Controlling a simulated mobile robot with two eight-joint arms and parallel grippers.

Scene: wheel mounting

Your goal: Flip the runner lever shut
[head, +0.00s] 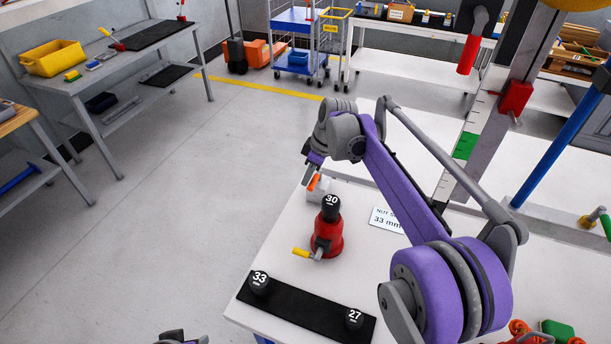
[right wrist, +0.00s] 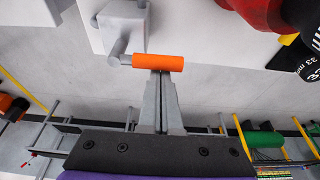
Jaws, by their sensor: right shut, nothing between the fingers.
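The runner lever shows in the right wrist view as an orange grip (right wrist: 158,62) on a short grey arm, joined to a pale grey block (right wrist: 122,26). In the head view the orange grip (head: 314,182) stands tilted beside the block (head: 320,192), partly hidden by my right gripper. My right gripper (head: 313,168) is shut and empty; its fingertips (right wrist: 160,76) are right at the orange grip, and I cannot tell whether they touch it. A small grey part of my left gripper (head: 182,338) shows at the bottom edge; its fingers are not clear.
A red tool (head: 328,238) with a black "30" socket and yellow handle stands close in front of the block. A black mat (head: 305,312) holds the "33" (head: 260,283) and "27" (head: 354,318) sockets. A sign (head: 387,220) lies to the right. Open floor lies left.

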